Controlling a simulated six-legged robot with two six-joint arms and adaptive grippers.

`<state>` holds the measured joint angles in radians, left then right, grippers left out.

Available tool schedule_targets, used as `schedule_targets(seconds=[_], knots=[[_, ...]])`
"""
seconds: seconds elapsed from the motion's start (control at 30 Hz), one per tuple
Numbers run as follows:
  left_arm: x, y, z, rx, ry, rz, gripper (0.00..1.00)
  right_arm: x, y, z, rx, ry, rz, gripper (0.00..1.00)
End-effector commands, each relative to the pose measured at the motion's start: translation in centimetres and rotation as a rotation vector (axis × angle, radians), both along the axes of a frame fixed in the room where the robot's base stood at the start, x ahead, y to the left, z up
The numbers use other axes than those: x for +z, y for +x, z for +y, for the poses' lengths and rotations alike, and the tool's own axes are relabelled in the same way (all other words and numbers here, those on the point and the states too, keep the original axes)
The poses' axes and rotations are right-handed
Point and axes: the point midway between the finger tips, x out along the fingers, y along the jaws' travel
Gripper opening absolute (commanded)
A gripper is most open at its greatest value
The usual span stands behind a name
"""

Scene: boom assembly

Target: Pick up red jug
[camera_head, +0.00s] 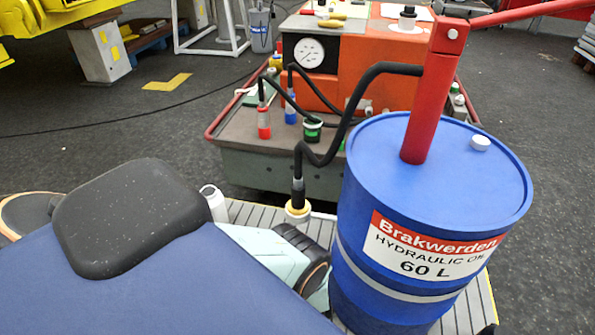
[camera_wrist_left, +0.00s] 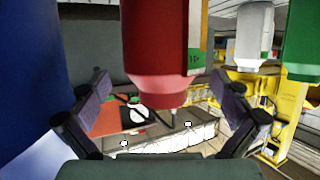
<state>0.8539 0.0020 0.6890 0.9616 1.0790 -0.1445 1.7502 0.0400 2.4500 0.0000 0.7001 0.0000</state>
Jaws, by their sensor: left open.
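The red jug (camera_wrist_left: 160,50) fills the upper middle of the left wrist view. Its narrower end points down in the picture, and part of a pale label with green shows on its right side. Its upper part is cut off by the frame edge. My left gripper (camera_wrist_left: 165,112) is open, with one dark finger on each side of the picture. The jug appears in line with the gap between the fingers, and no finger visibly touches it. I cannot pick out the red jug in the head view. My right gripper is not in view.
A white container (camera_wrist_left: 252,35) and a green one (camera_wrist_left: 305,45) stand right of the jug in the wrist view. In the head view, a blue oil drum (camera_head: 390,190) stands at the right. An orange machine (camera_head: 365,50) is behind it. Open floor (camera_head: 90,120) shows at left.

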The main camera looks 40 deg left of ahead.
Motion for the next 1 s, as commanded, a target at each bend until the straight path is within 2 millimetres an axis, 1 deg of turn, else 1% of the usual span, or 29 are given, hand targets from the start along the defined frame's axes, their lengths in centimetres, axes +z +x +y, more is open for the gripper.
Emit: schedule_targets(seconds=[0.03,0.17,0.3,0.43,0.63,1.0], knots=[[-0.5,0.3,0.7,0.001,0.0,-0.001,1.0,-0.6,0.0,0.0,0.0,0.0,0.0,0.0],[-1.4,1.2,2.2,0.0,0.001,0.0,1.0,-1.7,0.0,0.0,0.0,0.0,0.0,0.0],[-1.8,2.1,3.1,-0.003,-0.001,0.0,1.0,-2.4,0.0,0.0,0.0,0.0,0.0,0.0],[-1.9,2.3,3.5,-0.004,0.0,0.002,1.0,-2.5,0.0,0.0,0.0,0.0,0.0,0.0],[-1.8,2.3,3.6,-0.005,0.0,0.002,1.0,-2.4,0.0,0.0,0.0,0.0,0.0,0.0],[-1.8,2.4,3.6,-0.004,-0.001,0.001,0.69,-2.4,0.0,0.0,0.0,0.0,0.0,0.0]])
